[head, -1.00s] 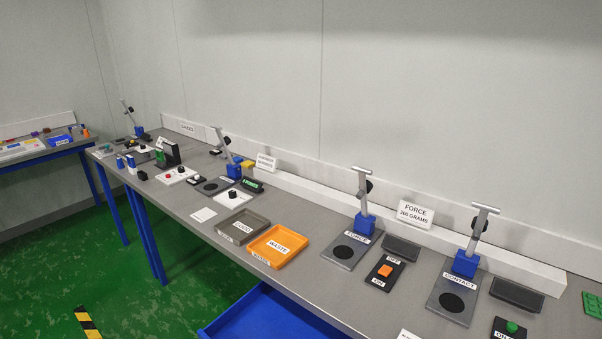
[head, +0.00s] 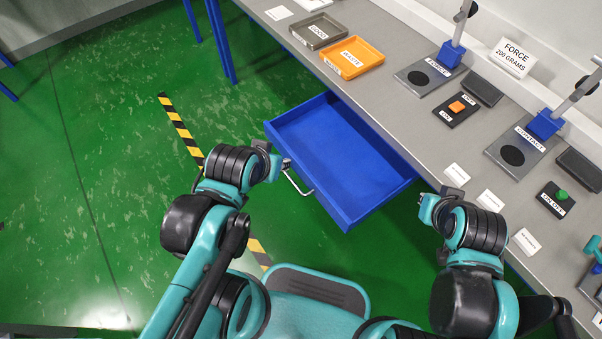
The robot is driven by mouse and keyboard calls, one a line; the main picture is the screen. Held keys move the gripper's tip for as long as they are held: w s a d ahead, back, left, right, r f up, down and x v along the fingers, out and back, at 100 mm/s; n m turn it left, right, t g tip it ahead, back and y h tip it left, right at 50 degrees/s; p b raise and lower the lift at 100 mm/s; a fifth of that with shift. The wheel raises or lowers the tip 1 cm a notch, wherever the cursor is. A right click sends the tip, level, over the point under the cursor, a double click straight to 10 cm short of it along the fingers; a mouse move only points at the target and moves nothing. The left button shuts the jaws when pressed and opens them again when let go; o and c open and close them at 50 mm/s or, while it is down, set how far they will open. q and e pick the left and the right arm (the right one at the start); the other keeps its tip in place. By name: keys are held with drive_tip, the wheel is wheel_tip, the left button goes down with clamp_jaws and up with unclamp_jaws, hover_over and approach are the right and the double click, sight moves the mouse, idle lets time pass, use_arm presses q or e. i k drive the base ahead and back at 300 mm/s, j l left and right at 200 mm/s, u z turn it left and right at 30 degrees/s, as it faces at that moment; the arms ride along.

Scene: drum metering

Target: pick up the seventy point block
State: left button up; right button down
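No block that I can identify as the seventy point block shows in the head view now. My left gripper (head: 278,158) is beside the left front of an open blue drawer (head: 345,170), close to its metal handle (head: 298,182). I cannot tell whether it touches the handle, or how its fingers stand. My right gripper (head: 432,208) is by the bench's front edge, to the right of the drawer, with nothing visible in it. Its fingers are too small and turned away to read.
The drawer looks empty. On the bench (head: 420,120) are a grey tray (head: 319,31), an orange tray (head: 352,58), a force stand (head: 430,74), a contact stand (head: 522,145), an orange-button switch (head: 456,108), a green-button box (head: 557,198) and several white cards (head: 457,174). Green floor lies left.

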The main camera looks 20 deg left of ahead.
sight(488, 201)
drive_tip(key=l+z, duration=0.1)
drive_tip(key=z, duration=0.3)
drive_tip(key=i+z, duration=0.1)
drive_tip(key=z, duration=0.35)
drive_tip(key=l+z, duration=0.1)
drive_tip(key=z, duration=0.3)
